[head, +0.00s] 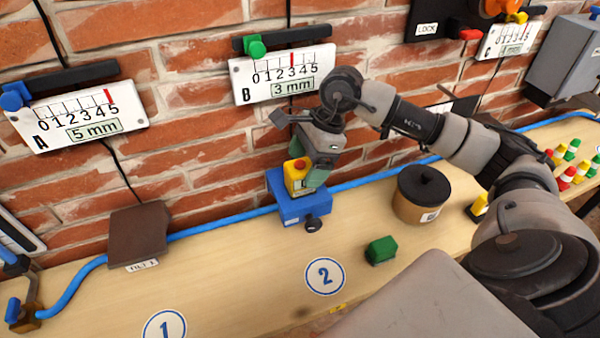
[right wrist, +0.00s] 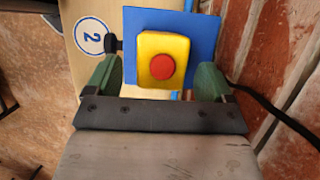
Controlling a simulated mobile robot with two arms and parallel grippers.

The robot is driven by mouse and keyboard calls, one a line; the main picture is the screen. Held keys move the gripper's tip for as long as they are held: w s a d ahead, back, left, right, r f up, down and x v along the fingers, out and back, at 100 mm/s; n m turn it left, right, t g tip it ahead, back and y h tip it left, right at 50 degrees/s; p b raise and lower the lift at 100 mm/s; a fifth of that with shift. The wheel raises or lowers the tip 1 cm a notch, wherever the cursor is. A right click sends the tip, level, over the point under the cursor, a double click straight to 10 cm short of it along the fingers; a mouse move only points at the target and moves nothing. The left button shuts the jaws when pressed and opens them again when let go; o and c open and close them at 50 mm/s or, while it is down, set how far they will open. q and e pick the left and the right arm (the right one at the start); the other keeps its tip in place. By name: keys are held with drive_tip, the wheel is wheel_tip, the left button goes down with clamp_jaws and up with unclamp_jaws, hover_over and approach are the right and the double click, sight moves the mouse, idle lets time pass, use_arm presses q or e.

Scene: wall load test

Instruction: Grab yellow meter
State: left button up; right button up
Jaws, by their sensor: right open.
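The yellow meter (head: 296,178) is a small yellow box with a red round button on top. It stands on a blue block (head: 302,207) against the brick wall. In the right wrist view the yellow meter (right wrist: 157,62) shows from above, over the blue block (right wrist: 199,40). My right gripper (head: 316,172) is open at the meter and hides part of it in the head view. In the right wrist view the green fingers of the right gripper (right wrist: 157,85) stand apart, one on each side of the meter's near end, with gaps showing. My left gripper is not in view.
A brown lidded canister (head: 420,200) and a green block (head: 381,250) stand to the right on the wooden bench (head: 250,270). A blue hose (head: 225,219) runs along the wall. Gauges A (head: 80,118) and B (head: 285,75) hang above. A brown flap (head: 139,235) is at left.

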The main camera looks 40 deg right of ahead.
drive_tip(key=x, duration=0.3)
drive_tip(key=shift+a+f+p, duration=0.1)
drive_tip(key=shift+a+p, duration=0.05)
drive_tip(key=shift+p, duration=0.2)
drive_tip(key=shift+c, duration=0.2)
drive_tip(key=shift+w, duration=0.1)
drive_tip(key=c, duration=1.2)
